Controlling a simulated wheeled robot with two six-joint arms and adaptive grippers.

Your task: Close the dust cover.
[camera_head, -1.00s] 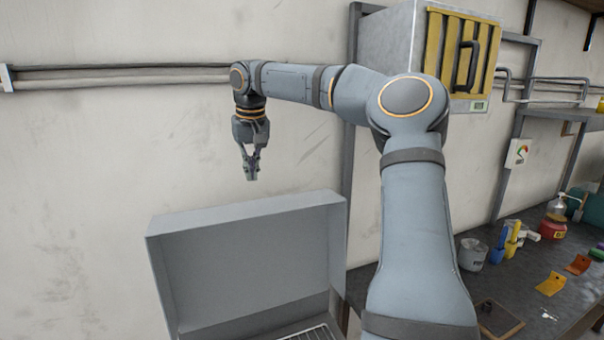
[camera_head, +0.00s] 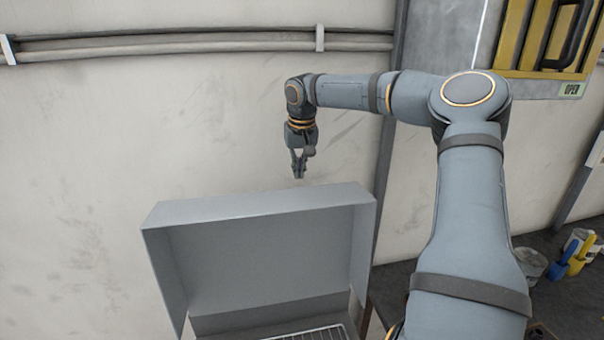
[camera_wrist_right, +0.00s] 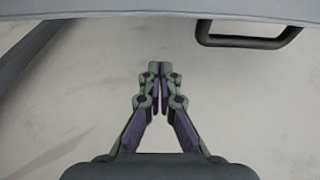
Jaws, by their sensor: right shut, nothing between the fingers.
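The dust cover (camera_head: 255,206) is a grey, box-shaped lid that stands raised, its hollow inside facing me, over a base with a wire rack (camera_head: 318,334). My right gripper (camera_head: 299,176) points down just above the cover's top edge, in front of the wall. Its fingers are shut and empty; they also show together in the right wrist view (camera_wrist_right: 160,68). In that view a grey edge (camera_wrist_right: 150,8), apparently the cover, spans the top, with a dark handle (camera_wrist_right: 250,41) beside it. No contact between fingers and cover is visible. My left gripper is out of view.
A pipe rail (camera_head: 200,44) runs along the wall behind. A yellow-barred box (camera_head: 535,35) labelled OPEN hangs at the upper right. The wall left of the cover is clear.

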